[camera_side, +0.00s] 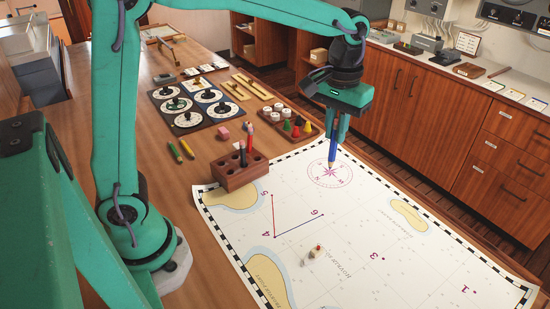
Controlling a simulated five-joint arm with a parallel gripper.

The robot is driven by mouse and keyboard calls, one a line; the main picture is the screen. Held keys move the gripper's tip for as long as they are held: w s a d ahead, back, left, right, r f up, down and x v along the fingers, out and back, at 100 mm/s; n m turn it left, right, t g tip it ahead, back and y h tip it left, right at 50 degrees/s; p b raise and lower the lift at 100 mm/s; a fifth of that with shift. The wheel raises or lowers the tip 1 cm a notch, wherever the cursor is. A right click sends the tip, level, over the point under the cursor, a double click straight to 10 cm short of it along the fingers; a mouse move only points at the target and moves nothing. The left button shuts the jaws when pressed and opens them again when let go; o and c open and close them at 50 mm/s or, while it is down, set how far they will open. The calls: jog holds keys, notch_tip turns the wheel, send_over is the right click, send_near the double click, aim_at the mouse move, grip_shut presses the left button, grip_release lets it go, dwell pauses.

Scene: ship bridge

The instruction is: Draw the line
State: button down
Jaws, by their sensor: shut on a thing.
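A white sea chart (385,215) lies on the wooden table. Two straight lines (297,227) are drawn on it, one between the numbers 5 and 4 and one between 4 and 6. Numbers 3 (374,256) and 1 (465,289) stand further right with no line seen at them. My gripper (338,130) is shut on a blue pencil (333,150), held nearly upright with its tip down over the compass rose (330,174). Whether the tip touches the chart I cannot tell.
A wooden pencil block (238,172) holding pencils stands at the chart's upper left corner. A small pale object (317,250) sits on the chart.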

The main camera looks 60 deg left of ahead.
jog(key=s+a+r+n, duration=0.1)
jog(key=s+a+n, duration=0.2)
jog(key=a, duration=0.6)
jog(key=s+a+r+n, duration=0.1)
jog(key=s+a+n, duration=0.15)
jog(key=a, duration=0.65)
jog(key=s+a+n, duration=0.4)
jog(key=s+a, duration=0.5)
jog(key=s, duration=0.1)
jog(key=shift+m, duration=0.25)
jog(key=shift+w+f, duration=0.15)
jog(key=shift+f, duration=1.15)
jog(key=shift+w+f, duration=0.15)
jog(key=shift+f, duration=1.1)
jog(key=shift+f, duration=0.2)
notch_tip(320, 180, down, 10)
jog(key=shift+f, duration=0.15)
jog(key=shift+f, duration=0.65)
